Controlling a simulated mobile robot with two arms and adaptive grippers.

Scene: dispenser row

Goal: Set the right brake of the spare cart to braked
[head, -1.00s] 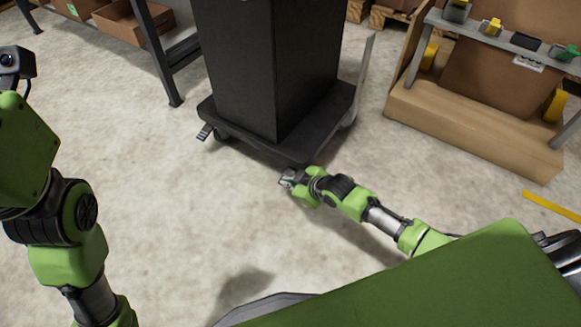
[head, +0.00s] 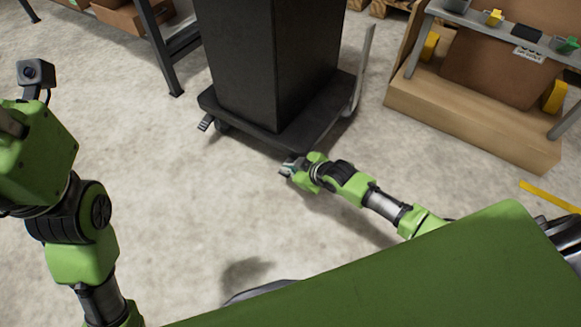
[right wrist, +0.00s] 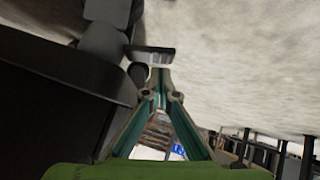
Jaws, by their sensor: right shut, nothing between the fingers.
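The spare cart is a dark flat cart (head: 330,115) with a tall black box (head: 262,60) on it. A small grey pedal (head: 206,122) sticks out at its left front corner. My right gripper (head: 287,168) is low beside the cart's near right corner, fingers pointing left. In the right wrist view its teal fingers (right wrist: 160,75) are shut and empty. A flat grey brake pedal (right wrist: 151,54) by a dark caster (right wrist: 104,35) lies just past the fingertips; I cannot tell whether they touch.
The cart's upright handle (head: 363,70) stands at its right side. A wooden stand (head: 470,120) with a rail of small parts is at right. A dark shelf frame (head: 160,55) is at upper left. The concrete floor in front of the cart is clear.

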